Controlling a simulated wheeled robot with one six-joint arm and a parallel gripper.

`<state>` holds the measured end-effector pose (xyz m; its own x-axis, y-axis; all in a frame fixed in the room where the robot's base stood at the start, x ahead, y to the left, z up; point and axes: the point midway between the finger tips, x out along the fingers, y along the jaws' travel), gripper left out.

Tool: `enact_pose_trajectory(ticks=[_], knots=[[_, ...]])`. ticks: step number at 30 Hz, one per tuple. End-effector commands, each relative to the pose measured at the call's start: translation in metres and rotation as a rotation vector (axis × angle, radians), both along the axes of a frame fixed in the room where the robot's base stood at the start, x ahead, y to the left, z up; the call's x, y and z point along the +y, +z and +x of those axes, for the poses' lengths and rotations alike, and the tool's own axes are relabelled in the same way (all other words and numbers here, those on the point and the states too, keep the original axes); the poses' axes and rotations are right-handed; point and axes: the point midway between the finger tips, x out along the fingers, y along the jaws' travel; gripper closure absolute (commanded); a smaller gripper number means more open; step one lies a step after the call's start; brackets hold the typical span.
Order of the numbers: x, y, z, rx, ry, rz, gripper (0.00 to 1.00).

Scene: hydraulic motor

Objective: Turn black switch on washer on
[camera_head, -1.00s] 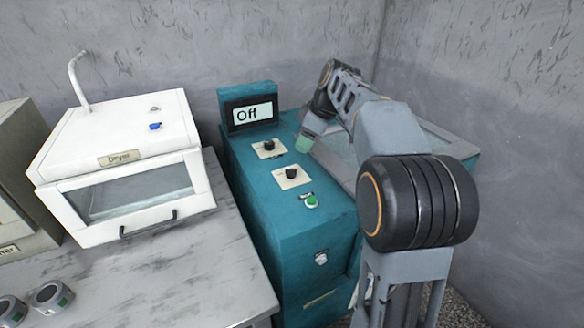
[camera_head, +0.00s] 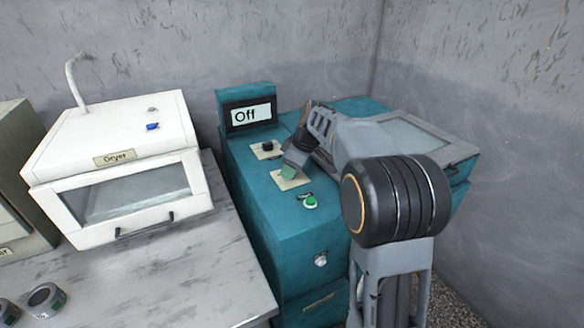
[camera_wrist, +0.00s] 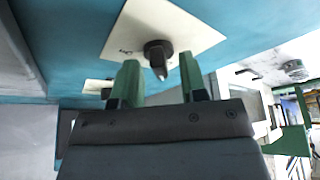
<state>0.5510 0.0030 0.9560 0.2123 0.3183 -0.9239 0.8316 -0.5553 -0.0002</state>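The teal washer (camera_head: 275,225) stands at centre, with a small display (camera_head: 252,114) reading "Off" at its back left. A far black switch (camera_head: 268,146) sits on a white plate on its top. A nearer white plate (camera_head: 281,183) is partly covered by my gripper (camera_head: 289,171), which hides that plate's switch in the head view. In the wrist view, a black switch (camera_wrist: 158,55) on a white plate (camera_wrist: 150,25) lies in line with the gap between my green fingertips (camera_wrist: 159,78). The fingers are apart, with nothing held; I cannot tell whether they touch the switch.
A green button (camera_head: 310,202) is on the washer near the plate. A white dryer (camera_head: 120,165) stands on a grey table (camera_head: 165,260) to the left. The washer's windowed lid (camera_head: 415,135) is at right. Grey walls close off the back and right.

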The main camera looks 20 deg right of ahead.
Motion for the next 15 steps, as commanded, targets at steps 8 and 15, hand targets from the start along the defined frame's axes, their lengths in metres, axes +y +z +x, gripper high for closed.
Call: enact_pose_trajectory(ticks=[8, 15], knots=[[-0.0002, 0.0003, 0.0, 0.0, 0.0, 0.0, 0.79], [-0.0001, -0.0001, 0.0001, 0.0, 0.0, 0.0, 1.0]])
